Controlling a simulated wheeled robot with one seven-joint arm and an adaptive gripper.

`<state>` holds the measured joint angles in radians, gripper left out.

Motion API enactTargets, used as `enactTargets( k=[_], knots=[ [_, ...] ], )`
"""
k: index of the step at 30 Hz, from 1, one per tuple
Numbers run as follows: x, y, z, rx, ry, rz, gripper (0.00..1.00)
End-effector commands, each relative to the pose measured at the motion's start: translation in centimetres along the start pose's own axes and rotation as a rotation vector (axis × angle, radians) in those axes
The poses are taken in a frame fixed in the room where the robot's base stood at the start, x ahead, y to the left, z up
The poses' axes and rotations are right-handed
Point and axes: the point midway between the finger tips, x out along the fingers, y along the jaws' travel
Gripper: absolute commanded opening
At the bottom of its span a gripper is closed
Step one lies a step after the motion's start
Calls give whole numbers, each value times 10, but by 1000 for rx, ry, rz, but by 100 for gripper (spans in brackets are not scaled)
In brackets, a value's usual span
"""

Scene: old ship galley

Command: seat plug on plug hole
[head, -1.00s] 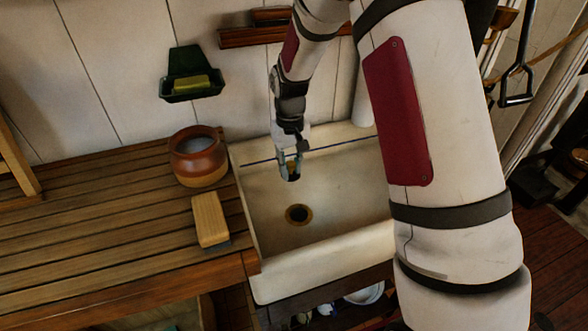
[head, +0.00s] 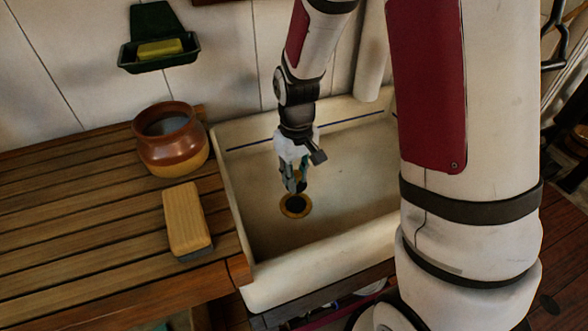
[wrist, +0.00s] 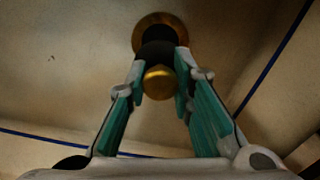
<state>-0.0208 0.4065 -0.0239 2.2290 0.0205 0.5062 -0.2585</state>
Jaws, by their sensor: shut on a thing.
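The plug has a dark body (wrist: 157,50) and a round brass knob (wrist: 160,83). My gripper (wrist: 160,72) is shut on it, with the teal-padded fingers on either side of the knob and lower body. The plug hole is a dark opening in a brass ring (head: 295,206) in the basin floor; the ring also shows in the wrist view (wrist: 158,19). In the head view my gripper (head: 294,187) points down just above the ring's back edge. In the wrist view the dark body overlaps the ring's near part. I cannot tell whether they touch.
The pale sink (head: 235,205) has raised walls around the hole. A slatted wooden counter (head: 80,215) on the left holds a brown pot (head: 172,150) and a wooden brush (head: 185,217). A green soap holder (head: 157,62) hangs on the wall. The basin floor is otherwise clear.

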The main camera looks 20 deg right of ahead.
Motion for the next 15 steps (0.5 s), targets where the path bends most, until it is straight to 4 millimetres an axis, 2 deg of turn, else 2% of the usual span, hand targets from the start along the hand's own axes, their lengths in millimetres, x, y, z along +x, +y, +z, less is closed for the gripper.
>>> enactTargets(
  k=[15],
  knots=[
    [49,0,-1,1,0,0,0]
  ],
)
